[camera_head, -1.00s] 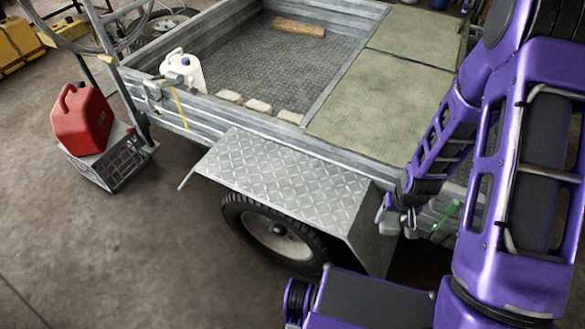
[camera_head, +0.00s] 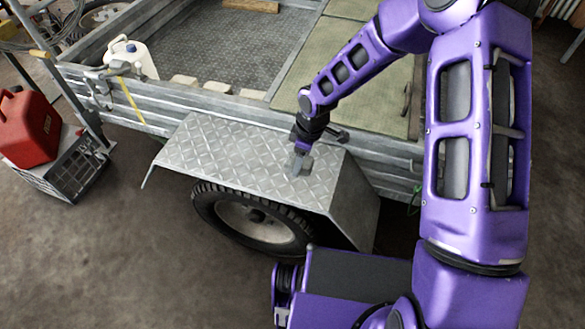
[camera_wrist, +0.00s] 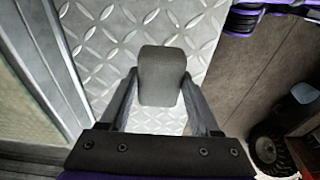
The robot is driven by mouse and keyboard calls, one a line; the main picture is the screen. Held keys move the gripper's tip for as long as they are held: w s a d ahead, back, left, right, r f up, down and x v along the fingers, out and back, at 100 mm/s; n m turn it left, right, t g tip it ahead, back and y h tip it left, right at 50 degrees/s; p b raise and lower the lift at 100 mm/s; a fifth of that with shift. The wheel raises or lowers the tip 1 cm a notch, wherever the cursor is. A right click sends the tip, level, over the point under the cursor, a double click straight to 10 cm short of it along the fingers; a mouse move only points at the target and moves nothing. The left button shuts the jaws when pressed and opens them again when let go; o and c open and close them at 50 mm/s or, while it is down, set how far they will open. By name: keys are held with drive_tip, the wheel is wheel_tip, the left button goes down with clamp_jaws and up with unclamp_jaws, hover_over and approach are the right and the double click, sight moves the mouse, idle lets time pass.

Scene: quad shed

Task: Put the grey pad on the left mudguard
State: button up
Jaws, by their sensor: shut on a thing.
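The grey pad (camera_wrist: 161,76) is a small rounded block held between the two fingers of my gripper (camera_wrist: 162,98) in the wrist view. The left mudguard (camera_head: 235,150) is a silver diamond-plate cover over the trailer wheel. In the head view my gripper (camera_head: 300,158) points down over the right part of the mudguard's top, with the pad (camera_head: 300,165) at its tips. The diamond plate (camera_wrist: 112,28) shows behind the pad in the wrist view. I cannot tell whether the pad touches the plate.
The trailer's side wall (camera_head: 200,105) runs along the mudguard's back edge. White blocks and a white jug (camera_head: 132,58) are in the bed. A red can (camera_head: 28,128) stands on a crate (camera_head: 70,172) at left. The mudguard's left part is bare.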

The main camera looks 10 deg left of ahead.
sight(299, 177)
drive_tip(key=shift+f+b, duration=0.4)
drive_tip(key=shift+f, duration=1.75)
drive_tip(key=shift+f, duration=0.25)
drive_tip(key=o, duration=1.4)
drive_tip(key=shift+r, duration=0.1)
drive_tip(key=shift+o, duration=0.2)
drive_tip(key=r+p, duration=0.1)
drive_tip(key=r, duration=0.3)
drive_tip(key=d+r+p, duration=0.1)
drive_tip(key=r, duration=0.7)
drive_tip(key=shift+s+d+r+p, duration=0.1)
drive_tip(key=shift+d+p, duration=0.3)
